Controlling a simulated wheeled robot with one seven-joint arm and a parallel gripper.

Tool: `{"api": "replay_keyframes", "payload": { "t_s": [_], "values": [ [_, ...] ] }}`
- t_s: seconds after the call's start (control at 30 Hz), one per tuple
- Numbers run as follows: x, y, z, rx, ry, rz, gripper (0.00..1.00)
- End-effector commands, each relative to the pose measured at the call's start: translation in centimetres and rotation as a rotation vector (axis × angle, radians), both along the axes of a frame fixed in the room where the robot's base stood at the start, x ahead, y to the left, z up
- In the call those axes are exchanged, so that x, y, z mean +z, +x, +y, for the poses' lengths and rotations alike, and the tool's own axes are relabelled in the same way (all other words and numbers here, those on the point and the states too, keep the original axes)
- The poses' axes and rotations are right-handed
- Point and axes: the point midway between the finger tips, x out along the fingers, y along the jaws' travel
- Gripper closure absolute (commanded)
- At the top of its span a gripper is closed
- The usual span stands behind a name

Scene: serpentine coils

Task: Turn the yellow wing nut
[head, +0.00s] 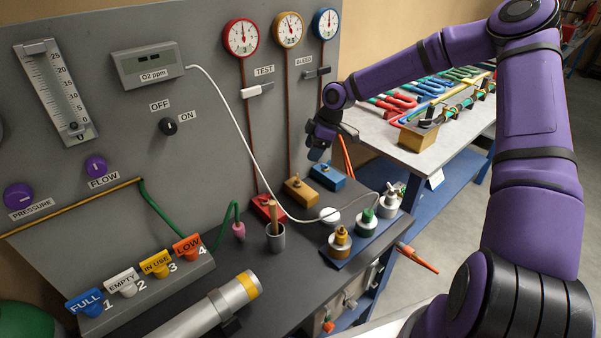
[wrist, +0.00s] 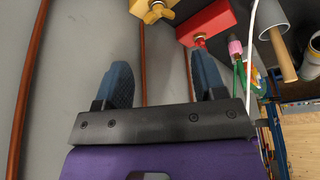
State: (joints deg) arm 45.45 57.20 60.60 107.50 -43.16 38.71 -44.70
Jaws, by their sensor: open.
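The yellow wing nut (wrist: 157,13) sits on the front of a yellow block (wrist: 137,4) at the top edge of the wrist view. In the head view the yellow block (head: 300,191) stands on the bench between a red and a blue block, with the small nut (head: 295,180) on it. My gripper (head: 316,151) is above and behind the blocks, near the wall panel. In the wrist view my gripper (wrist: 163,80) is open and empty, its two dark fingers wide apart. The yellow wing nut lies beyond the fingertips, apart from them.
The red block (wrist: 207,22) with its red wing nut (wrist: 199,41) and the blue block (head: 326,177) flank the yellow one. A white hose (head: 262,168) hangs across the area. Copper pipes (wrist: 29,80) run along the wall. A cup with a wooden handle (head: 276,238) stands in front.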

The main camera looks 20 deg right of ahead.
Motion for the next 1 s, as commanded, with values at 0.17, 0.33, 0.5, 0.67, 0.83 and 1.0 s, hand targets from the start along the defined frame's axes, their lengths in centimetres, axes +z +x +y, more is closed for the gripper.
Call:
{"api": "replay_keyframes", "payload": {
  "t_s": [0.17, 0.33, 0.5, 0.67, 0.83, 1.0],
  "values": [
    [-0.9, 0.2, 0.4, 0.004, 0.008, -0.004, 0.36],
    [-3.3, 0.4, 1.4, 0.005, 0.008, -0.002, 0.36],
    [-6.2, 0.7, 2.5, 0.004, 0.008, -0.002, 0.36],
    [-8.4, 0.9, 3.4, 0.002, 0.008, -0.002, 0.36],
    [-9.7, 1.1, 3.9, 0.003, 0.008, -0.003, 0.36],
    [-10.1, 1.1, 4.0, 0.001, 0.006, -0.004, 0.36]
  ]
}}
